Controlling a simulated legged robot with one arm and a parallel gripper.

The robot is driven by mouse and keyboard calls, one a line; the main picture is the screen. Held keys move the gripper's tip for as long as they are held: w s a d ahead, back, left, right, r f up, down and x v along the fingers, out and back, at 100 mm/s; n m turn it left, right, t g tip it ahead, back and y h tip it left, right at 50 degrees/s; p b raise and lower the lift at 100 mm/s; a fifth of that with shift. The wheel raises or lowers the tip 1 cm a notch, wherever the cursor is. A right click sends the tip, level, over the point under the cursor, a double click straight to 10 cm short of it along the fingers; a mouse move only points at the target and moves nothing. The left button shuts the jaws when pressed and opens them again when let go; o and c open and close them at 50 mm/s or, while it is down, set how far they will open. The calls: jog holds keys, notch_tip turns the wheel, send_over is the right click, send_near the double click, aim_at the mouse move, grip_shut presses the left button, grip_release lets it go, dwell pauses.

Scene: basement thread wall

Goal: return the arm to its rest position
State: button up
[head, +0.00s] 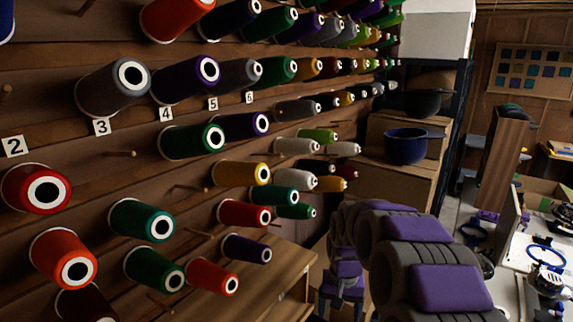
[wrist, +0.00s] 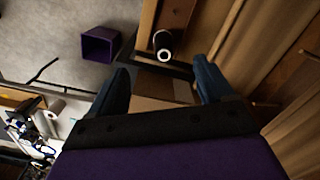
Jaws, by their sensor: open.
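My arm, grey with purple panels, reaches forward from the lower right of the head view, beside the thread wall. In the wrist view my gripper (wrist: 163,75) has its two dark fingers spread wide apart. Nothing is held between them. A dark spool with a white end (wrist: 163,45) shows beyond the fingertips, apart from them.
The wooden thread wall (head: 60,130) with pegs and many spools fills the left. A cluttered white table (head: 525,255) stands at right. A purple bin (wrist: 100,45) is on the grey floor.

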jog(key=s+r+n, duration=0.1)
jog(key=s+r, duration=0.1)
jog(key=s, duration=1.6)
jog(key=s+r+n+g, duration=0.1)
jog(key=s+r, duration=0.2)
jog(key=s, duration=1.5)
jog(key=shift+s+d+r, duration=0.15)
jog(key=shift+r, duration=0.1)
